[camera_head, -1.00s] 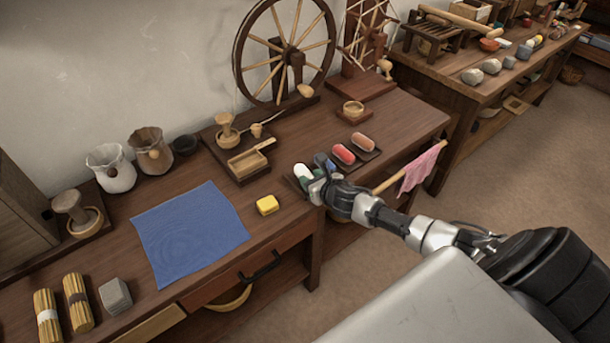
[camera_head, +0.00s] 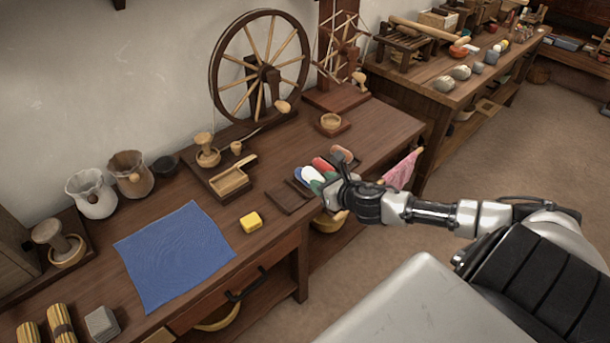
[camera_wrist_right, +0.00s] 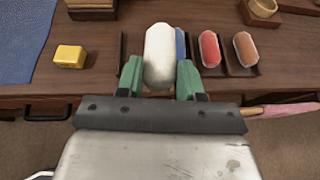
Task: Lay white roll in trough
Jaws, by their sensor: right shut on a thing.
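My right gripper (camera_head: 326,186), with green fingertips, is shut on the white roll (camera_head: 311,174). In the right wrist view the white roll (camera_wrist_right: 160,57) lies lengthwise between the fingers (camera_wrist_right: 160,80), and it seems to be held above the bench. A blue roll (camera_wrist_right: 181,46) is partly hidden behind it. A pale wooden trough-like box with a handle (camera_head: 231,181) stands on a dark board left of the gripper. A shallow dark tray (camera_head: 287,202) between them is empty. My left gripper is not in view.
A red roll (camera_wrist_right: 209,49) and a brown roll (camera_wrist_right: 246,49) lie in dark trays to the right. A yellow block (camera_head: 250,222) and a blue cloth (camera_head: 173,254) lie left on the bench. A spinning wheel (camera_head: 262,75) stands behind. A pink cloth (camera_head: 401,172) hangs at the bench front.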

